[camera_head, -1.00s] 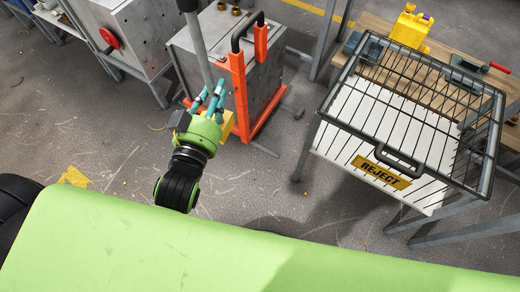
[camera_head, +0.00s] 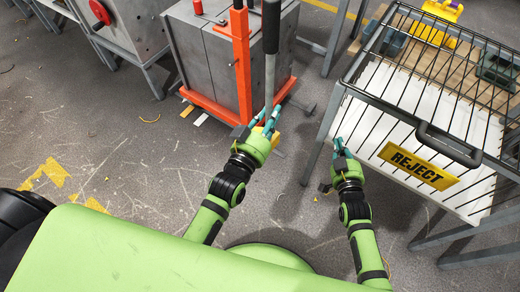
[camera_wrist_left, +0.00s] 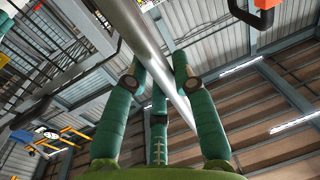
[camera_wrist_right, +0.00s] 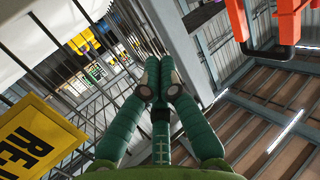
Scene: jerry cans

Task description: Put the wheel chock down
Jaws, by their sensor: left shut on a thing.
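My left gripper (camera_head: 264,119) is shut around a long grey pole with a black grip at its top. The pole (camera_head: 270,75) stands nearly upright and crosses between the fingers in the left wrist view (camera_wrist_left: 165,70). A yellow piece (camera_head: 278,150) shows behind the left gripper; it appears to be the wheel chock at the pole's lower end, mostly hidden. I cannot tell whether it touches the floor. My right gripper (camera_head: 340,146) is shut and empty, with its fingertips together in the right wrist view (camera_wrist_right: 154,82). It is beside the left edge of the reject rack.
A grey metal cabinet on an orange trolley (camera_head: 240,40) stands just beyond the pole. The wire rack with the REJECT sign (camera_head: 417,166) is at right. Scratched grey floor is free at left, with yellow marking (camera_head: 50,172).

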